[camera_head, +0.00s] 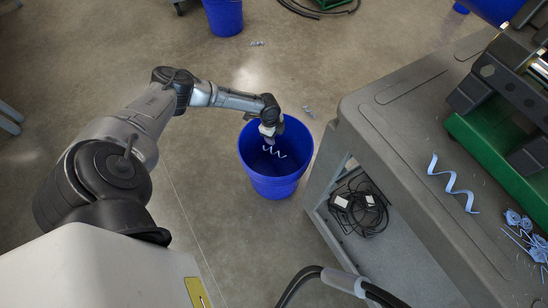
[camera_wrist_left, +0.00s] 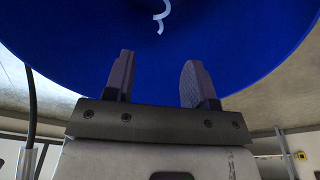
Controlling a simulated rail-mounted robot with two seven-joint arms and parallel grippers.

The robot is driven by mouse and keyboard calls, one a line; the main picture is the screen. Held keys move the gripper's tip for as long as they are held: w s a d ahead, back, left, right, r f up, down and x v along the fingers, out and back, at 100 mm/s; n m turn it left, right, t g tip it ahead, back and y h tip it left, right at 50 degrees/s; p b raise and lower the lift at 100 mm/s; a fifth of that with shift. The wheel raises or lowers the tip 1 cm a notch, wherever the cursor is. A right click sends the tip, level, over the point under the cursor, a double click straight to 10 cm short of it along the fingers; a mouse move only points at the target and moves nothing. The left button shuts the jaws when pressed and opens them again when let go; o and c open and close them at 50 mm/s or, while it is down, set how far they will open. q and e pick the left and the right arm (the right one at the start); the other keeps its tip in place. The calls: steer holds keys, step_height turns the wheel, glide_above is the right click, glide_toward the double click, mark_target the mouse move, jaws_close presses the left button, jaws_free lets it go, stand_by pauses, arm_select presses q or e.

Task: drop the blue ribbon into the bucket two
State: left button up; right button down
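My left gripper (camera_head: 268,138) reaches over the blue bucket (camera_head: 272,185) on the floor. In the left wrist view its two fingers (camera_wrist_left: 160,82) are apart with nothing between them. A pale curly ribbon (camera_head: 278,153) shows within the bucket's mouth, just below the fingers. In the wrist view part of that ribbon (camera_wrist_left: 162,14) shows beyond the fingertips, apart from them, against the blue bucket inside (camera_wrist_left: 240,40). I cannot tell whether it is falling or resting. Another light blue spiral ribbon (camera_head: 452,185) lies on the grey cart top. My right gripper is out of view.
The grey cart (camera_head: 400,110) stands right of the bucket, with black cables (camera_head: 358,208) on its lower shelf. A green machine base (camera_head: 495,145) and blue shavings (camera_head: 520,225) are on top. Another blue bucket (camera_head: 223,15) stands farther back. Shavings (camera_head: 309,112) lie on the floor.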

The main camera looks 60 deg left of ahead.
arm_select(q)
steer(key=shift+o, duration=1)
step_height(320, 180, up, 14)
steer(key=s+a+p, duration=0.1)
steer(key=p, duration=0.6)
steer(key=shift+a+f+p, duration=0.15)
steer(key=shift+a+p, duration=0.15)
steer(key=shift+a, duration=0.1)
